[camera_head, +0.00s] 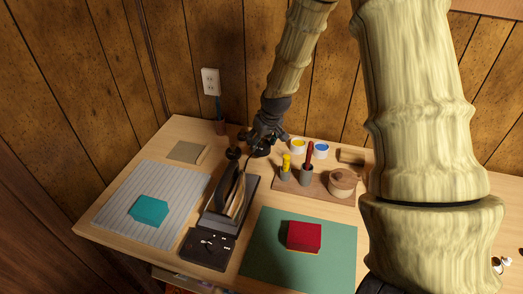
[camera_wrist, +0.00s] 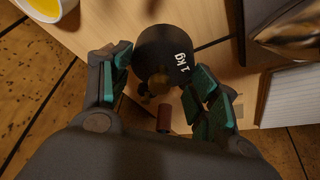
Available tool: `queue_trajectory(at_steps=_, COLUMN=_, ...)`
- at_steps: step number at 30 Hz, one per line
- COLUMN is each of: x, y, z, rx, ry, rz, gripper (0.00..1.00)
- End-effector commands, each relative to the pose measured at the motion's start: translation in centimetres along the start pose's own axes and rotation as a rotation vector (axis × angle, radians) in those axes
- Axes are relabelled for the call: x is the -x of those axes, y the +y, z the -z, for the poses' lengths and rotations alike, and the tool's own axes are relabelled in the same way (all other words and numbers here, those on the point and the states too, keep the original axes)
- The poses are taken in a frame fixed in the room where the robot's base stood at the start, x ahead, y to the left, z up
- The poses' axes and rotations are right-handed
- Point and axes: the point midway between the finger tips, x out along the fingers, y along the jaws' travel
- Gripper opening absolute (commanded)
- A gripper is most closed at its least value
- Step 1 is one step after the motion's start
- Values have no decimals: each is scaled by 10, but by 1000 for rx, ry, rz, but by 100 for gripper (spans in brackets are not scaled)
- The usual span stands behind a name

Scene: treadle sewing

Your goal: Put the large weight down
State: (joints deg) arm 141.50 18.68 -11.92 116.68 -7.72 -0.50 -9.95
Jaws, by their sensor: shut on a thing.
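The large weight is a black, rounded piece marked "1 KG" (camera_wrist: 163,48) in the wrist view. My gripper (camera_wrist: 166,82) has its green-padded fingers on either side of the weight and is shut on it. In the head view my gripper (camera_head: 266,137) points down near the back edge of the wooden table (camera_head: 183,131), with the dark weight (camera_head: 262,151) just below it. I cannot tell whether the weight's underside touches the table.
Left of the weight stands a dark device with upright curved plates (camera_head: 228,198). Right are yellow (camera_head: 298,146) and blue (camera_head: 321,150) pots and a wooden tool stand (camera_head: 312,186).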

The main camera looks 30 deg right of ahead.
Motion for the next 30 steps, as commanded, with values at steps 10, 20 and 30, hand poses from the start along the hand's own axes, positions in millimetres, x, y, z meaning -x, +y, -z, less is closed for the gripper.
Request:
queue_trajectory(at_steps=10, x=-12, y=0, z=-4, rx=1, ry=2, rz=0, gripper=0)
queue_trajectory(at_steps=20, x=-40, y=0, z=-15, rx=0, ry=2, rz=0, gripper=0)
queue_trajectory(at_steps=30, x=-43, y=0, z=-16, rx=0, ry=4, rz=0, gripper=0)
